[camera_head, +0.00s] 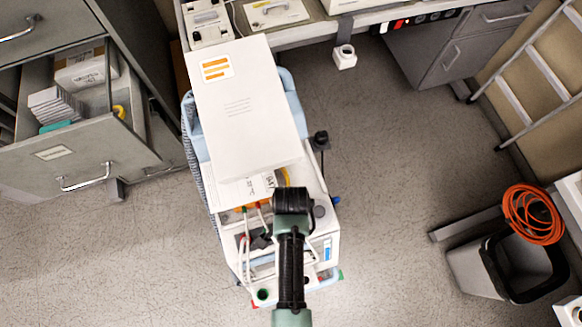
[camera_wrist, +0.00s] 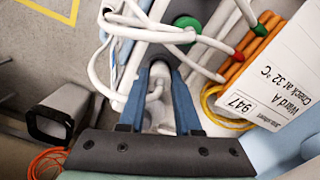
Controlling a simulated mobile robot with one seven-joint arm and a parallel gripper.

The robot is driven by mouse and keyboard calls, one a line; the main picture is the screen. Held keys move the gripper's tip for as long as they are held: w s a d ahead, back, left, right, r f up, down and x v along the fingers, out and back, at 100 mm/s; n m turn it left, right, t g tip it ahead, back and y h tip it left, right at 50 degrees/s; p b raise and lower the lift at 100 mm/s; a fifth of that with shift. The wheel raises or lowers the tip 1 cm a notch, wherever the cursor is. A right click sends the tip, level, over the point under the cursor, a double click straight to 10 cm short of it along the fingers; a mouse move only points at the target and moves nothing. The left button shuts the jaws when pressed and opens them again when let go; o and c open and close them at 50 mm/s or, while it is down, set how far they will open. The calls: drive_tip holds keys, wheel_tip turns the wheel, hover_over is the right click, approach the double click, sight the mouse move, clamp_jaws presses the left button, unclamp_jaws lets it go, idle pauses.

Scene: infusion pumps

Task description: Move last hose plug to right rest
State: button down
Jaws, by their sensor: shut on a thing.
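My gripper (camera_wrist: 160,72) points down over the pump cart, its two blue fingers closed around a pale grey hose plug (camera_wrist: 158,88). In the head view my wrist hides the plug and fingertips. White hoses (camera_wrist: 140,30) loop across the cart just beyond the fingers. A red-ended hose plug (camera_wrist: 238,57) and a green-ended one (camera_wrist: 260,30) lie at orange strips beside the label card. A round green piece (camera_wrist: 187,28) sits just past the fingertips. In the head view a green-topped round piece (camera_head: 263,294) is at the cart's front left. I cannot tell which part is the right rest.
A large white box (camera_head: 245,110) covers the cart's rear. A label card (camera_wrist: 262,100) and yellow cable (camera_wrist: 222,112) lie close to the fingers. An open drawer cabinet (camera_head: 70,150) stands left. A bin (camera_head: 475,270) and orange cable coil (camera_head: 533,215) are right.

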drive_tip(key=shift+f, duration=0.2)
drive_tip(key=c, duration=0.5)
unclamp_jaws()
drive_tip(key=shift+r, duration=0.15)
